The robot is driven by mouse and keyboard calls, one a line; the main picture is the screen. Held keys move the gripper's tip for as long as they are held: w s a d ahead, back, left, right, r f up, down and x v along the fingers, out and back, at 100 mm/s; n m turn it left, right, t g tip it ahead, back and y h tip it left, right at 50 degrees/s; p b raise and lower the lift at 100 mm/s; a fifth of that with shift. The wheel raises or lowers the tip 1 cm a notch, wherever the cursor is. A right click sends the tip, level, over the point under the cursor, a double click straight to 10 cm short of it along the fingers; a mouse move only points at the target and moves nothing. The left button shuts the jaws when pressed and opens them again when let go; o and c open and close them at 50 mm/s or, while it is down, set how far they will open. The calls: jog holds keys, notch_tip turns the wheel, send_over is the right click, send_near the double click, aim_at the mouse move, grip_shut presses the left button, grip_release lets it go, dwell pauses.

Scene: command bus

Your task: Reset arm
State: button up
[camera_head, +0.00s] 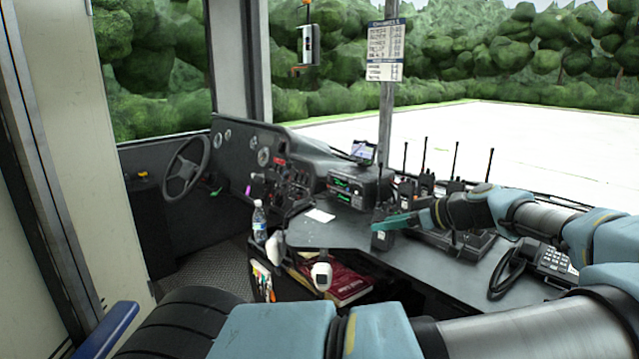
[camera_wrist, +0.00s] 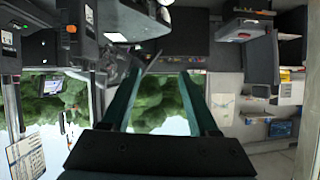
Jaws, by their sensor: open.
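My arm reaches in from the right, over the dark desk (camera_head: 325,232). My gripper (camera_head: 388,224) has teal fingers pointing left, close to a black handheld radio (camera_head: 383,240); I cannot tell whether they touch. In the wrist view my gripper (camera_wrist: 163,72) shows two teal fingers apart, with only the background between them. It holds nothing.
Several radios with antennas (camera_head: 428,183) stand behind the gripper. A desk phone (camera_head: 535,265) lies below the forearm. A water bottle (camera_head: 259,222) stands at the desk's left end, with a red book (camera_head: 345,285) on the shelf below. A steering wheel (camera_head: 186,165) is farther left.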

jog(key=s+a+f+m+g+h, duration=0.1)
jog(key=s+a+f+g+h, duration=0.25)
jog(key=a, duration=0.65)
jog(key=s+a+f+m+g, duration=0.1)
jog(key=s+a+f+g, duration=0.1)
jog(key=a+f+g, duration=0.55)
jog(key=s+a+r+m+t+h, duration=0.4)
jog(key=s+r+m, duration=0.4)
jog(key=s+r, duration=0.2)
jog(key=shift+s+a+r+t+h, duration=0.3)
jog(key=shift+a+r+h, duration=0.5)
jog(key=shift+h, duration=0.35)
